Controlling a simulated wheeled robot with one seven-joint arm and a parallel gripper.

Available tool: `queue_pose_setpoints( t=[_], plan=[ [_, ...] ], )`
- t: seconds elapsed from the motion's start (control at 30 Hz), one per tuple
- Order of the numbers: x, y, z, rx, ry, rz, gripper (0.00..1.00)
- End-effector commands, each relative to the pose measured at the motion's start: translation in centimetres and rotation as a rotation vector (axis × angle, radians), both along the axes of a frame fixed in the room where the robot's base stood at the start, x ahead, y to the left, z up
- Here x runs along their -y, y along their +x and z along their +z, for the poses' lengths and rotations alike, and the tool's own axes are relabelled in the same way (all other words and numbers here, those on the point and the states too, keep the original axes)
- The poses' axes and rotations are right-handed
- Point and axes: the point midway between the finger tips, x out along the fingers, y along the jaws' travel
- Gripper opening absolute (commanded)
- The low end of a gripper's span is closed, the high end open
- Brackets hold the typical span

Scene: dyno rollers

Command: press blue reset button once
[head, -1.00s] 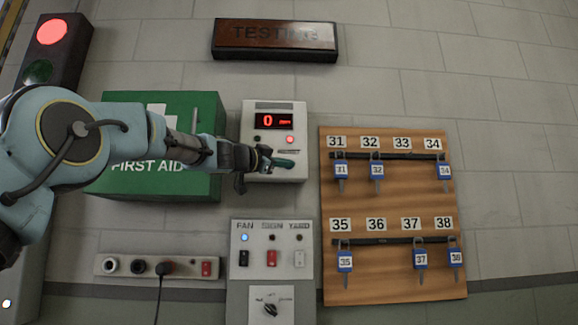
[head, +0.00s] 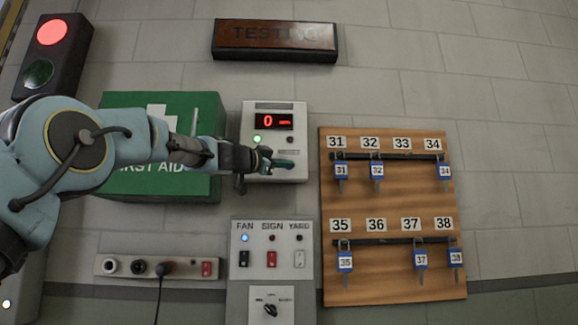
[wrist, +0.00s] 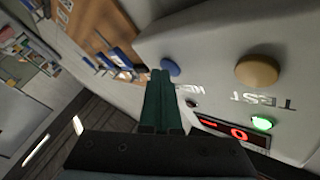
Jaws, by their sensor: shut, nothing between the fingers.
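The white meter box (head: 248,112) hangs on the wall with a red display (head: 274,121) reading 0. Its left lamp (head: 257,139) is lit green and its right lamp (head: 290,139) is dark. In the wrist view the blue button (wrist: 171,68) is just beyond my fingertips, partly covered by them. A yellow-orange button (wrist: 257,70) by the TEST label is to its right, and the lit green lamp (wrist: 261,123) is below that. My gripper (head: 283,163) is shut and empty at the box's lower front. I cannot tell whether it touches the blue button.
A green first aid cabinet (head: 115,115) is behind my arm. A switch panel (head: 240,275) is below, and a socket strip (head: 185,267) is lower left. The far right wall is clear.

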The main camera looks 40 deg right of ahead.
Motion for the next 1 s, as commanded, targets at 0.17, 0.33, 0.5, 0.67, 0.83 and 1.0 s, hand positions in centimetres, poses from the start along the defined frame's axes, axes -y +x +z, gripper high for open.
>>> queue_pose_setpoints(
  t=[0.17, 0.33, 0.5, 0.67, 0.83, 1.0],
  plan=[
    [-0.1, 0.0, -0.1, 0.0, 0.0, 0.001, 0.0],
    [-0.5, -0.5, -0.3, 0.001, -0.001, 0.001, 0.0],
    [-0.9, -1.0, -0.3, 0.0, -0.001, 0.001, 0.0],
    [-1.0, -1.2, -0.1, 0.001, 0.0, 0.002, 0.0],
    [-1.0, -1.2, 0.0, 0.0, 0.0, 0.001, 0.0],
    [-1.6, -1.9, -0.3, 0.002, -0.001, 0.0, 0.0]
  ],
)
